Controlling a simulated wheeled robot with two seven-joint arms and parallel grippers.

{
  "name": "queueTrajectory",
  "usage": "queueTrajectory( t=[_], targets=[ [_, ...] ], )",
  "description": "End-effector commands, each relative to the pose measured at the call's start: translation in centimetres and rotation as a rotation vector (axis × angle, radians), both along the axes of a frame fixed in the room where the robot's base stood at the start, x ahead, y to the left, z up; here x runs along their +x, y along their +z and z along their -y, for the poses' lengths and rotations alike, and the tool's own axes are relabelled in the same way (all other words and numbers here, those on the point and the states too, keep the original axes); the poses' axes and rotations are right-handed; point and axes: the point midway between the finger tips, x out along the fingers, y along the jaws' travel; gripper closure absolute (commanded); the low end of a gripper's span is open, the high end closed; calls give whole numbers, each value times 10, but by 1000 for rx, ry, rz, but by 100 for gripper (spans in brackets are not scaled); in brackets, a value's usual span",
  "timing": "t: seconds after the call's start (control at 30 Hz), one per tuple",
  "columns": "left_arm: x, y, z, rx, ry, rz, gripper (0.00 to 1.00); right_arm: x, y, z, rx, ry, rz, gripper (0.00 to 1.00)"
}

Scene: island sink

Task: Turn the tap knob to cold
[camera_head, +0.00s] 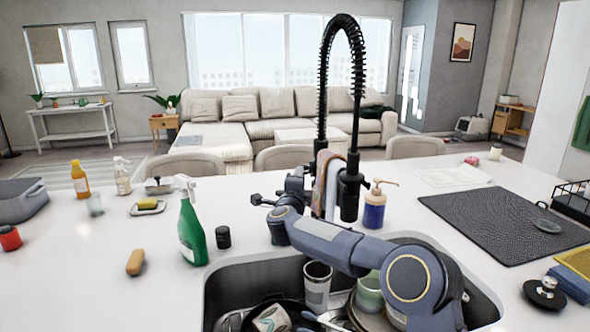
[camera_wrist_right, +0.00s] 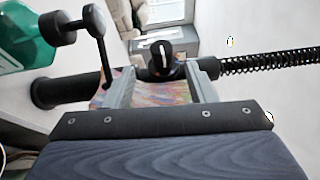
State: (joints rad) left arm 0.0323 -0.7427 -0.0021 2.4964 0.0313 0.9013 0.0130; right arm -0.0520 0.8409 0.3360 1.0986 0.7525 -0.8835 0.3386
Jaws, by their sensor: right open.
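The black tap with its spring hose (camera_head: 341,45) rises behind the sink; the hose also shows in the right wrist view (camera_wrist_right: 265,65). In that view a rounded black knob with a white mark (camera_wrist_right: 160,55) sits on the tap column, beyond and between my fingertips. A black lever with a round end (camera_wrist_right: 62,30) stands out beside the column; it shows left of the tap in the head view (camera_head: 257,199). My right gripper (camera_wrist_right: 160,90) is open in front of the tap, apart from the knob. In the head view my arm hides the knob. My left gripper is out of view.
A patterned cloth (camera_wrist_right: 145,90) hangs at the tap. A green spray bottle (camera_head: 192,230) stands left of the lever, and a soap dispenser (camera_head: 374,210) stands right of the tap. The sink (camera_head: 225,285) holds dishes. A dark mat (camera_head: 500,220) lies on the right counter.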

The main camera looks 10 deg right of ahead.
Motion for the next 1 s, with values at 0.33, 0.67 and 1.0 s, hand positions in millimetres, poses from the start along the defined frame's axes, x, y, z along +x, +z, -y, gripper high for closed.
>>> queueTrajectory(
  t=[0.33,0.67,1.0],
  targets=[
    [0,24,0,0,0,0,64,48,5,21,-2,0,-1,50],
    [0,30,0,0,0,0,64,64,4,28,-5,3,-1,50],
    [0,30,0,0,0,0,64,64,4,28,-5,4,-1,67]
  ],
)
